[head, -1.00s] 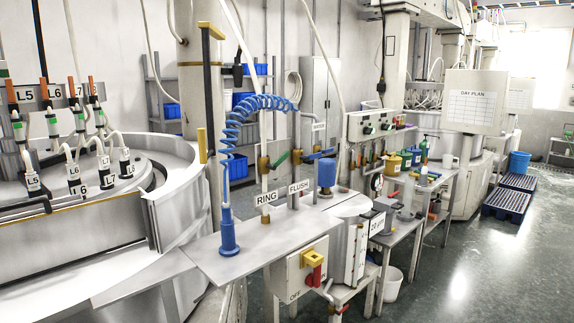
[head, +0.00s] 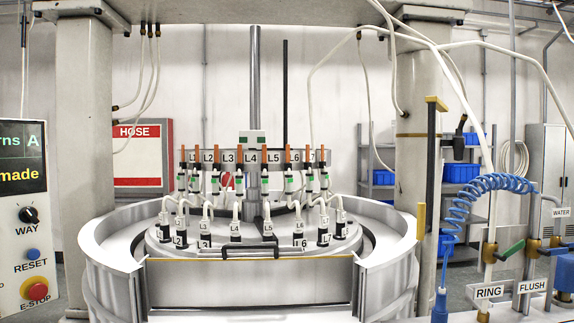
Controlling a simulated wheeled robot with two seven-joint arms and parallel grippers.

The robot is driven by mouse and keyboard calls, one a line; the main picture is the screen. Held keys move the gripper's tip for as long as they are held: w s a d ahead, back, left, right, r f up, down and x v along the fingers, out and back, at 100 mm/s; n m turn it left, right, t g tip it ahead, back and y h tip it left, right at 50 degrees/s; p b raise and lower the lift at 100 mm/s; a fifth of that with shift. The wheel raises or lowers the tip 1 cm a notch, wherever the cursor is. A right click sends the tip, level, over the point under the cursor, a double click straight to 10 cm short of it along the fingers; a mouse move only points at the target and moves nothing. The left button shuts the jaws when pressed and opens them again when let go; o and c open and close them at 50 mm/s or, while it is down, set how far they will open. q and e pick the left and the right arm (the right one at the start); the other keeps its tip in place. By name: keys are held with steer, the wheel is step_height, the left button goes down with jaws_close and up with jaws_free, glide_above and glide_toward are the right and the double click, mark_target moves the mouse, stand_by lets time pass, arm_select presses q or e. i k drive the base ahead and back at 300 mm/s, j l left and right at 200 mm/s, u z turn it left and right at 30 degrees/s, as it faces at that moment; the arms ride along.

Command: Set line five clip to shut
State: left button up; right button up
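A white hose runs down from the rail to a lower fitting labelled L5 (head: 266,226) on the machine's top. Neither of my grippers is in view.
The machine's round metal wall (head: 110,262) surrounds the plate, with a flat front panel (head: 250,285). Pillars (head: 85,130) stand at both sides. A control panel (head: 25,215) is at left.

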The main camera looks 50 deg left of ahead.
mark_target(264, 154)
steer(key=u, duration=1.8)
steer(key=i+l, duration=0.1)
steer(key=i, duration=0.25)
steer(key=i+l, duration=0.15)
steer(key=i, duration=0.2)
steer(key=j+z, duration=0.15)
steer(key=z, duration=1.05)
steer(key=k+j+z, duration=0.1)
steer(key=j+z, duration=0.25)
steer(key=k+j+z, duration=0.2)
steer(key=z, duration=0.15)
steer(key=k+j+z, duration=0.2)
steer(key=j+z, duration=0.2)
steer(key=k+j+z, duration=0.2)
steer(key=k+j, duration=0.45)
steer(key=k, duration=0.15)
